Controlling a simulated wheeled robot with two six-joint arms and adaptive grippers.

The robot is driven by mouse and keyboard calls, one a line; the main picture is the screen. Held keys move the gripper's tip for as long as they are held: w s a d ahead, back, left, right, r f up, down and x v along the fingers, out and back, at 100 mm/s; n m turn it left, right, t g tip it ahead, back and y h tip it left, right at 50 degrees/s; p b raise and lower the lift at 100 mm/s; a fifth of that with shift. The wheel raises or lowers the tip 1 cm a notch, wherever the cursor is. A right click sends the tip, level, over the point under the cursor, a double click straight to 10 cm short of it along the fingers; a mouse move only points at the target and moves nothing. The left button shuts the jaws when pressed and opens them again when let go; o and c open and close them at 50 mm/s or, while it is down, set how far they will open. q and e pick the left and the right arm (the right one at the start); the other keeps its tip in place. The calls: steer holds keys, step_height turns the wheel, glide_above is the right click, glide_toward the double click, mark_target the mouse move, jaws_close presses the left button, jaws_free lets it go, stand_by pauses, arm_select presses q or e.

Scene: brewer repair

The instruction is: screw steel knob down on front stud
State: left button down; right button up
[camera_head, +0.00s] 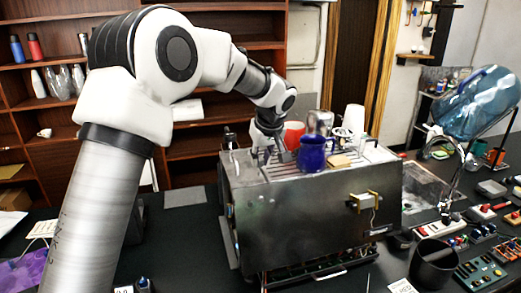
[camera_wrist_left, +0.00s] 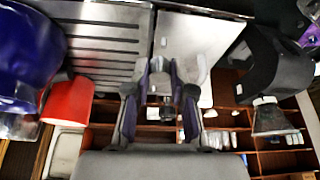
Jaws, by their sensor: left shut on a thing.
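My left gripper (camera_head: 266,152) reaches down to the left part of the brewer's top, beside the slatted drip grate. In the left wrist view its two fingers (camera_wrist_left: 160,100) are closed around a small grey metal piece, which looks like the steel knob (camera_wrist_left: 160,88). The knob is hidden by the gripper in the head view. The brewer (camera_head: 300,215) is a dark steel box with a grate (camera_wrist_left: 105,45) on top. I cannot pick out the front stud or tell whether the knob touches it. My right gripper is not in view.
On the brewer top, a blue mug (camera_head: 312,155), a red cup (camera_head: 294,130), a steel canister (camera_head: 322,122) and a white cup (camera_head: 354,117) stand right of my left gripper. A black cup (camera_head: 434,264) and control boards crowd the bench at right. Shelves (camera_head: 200,150) stand behind.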

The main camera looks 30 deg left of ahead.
arm_select(q)
steer(key=shift+w+f, duration=0.25)
steer(key=shift+f, duration=0.3)
steer(key=shift+s+r, duration=0.35)
steer(key=shift+s, duration=0.35)
steer(key=shift+w+f, duration=0.35)
steer(key=shift+w, duration=0.3)
steer(key=shift+s+r, duration=0.1)
steer(key=shift+s, duration=0.15)
steer(key=shift+s+r, duration=0.15)
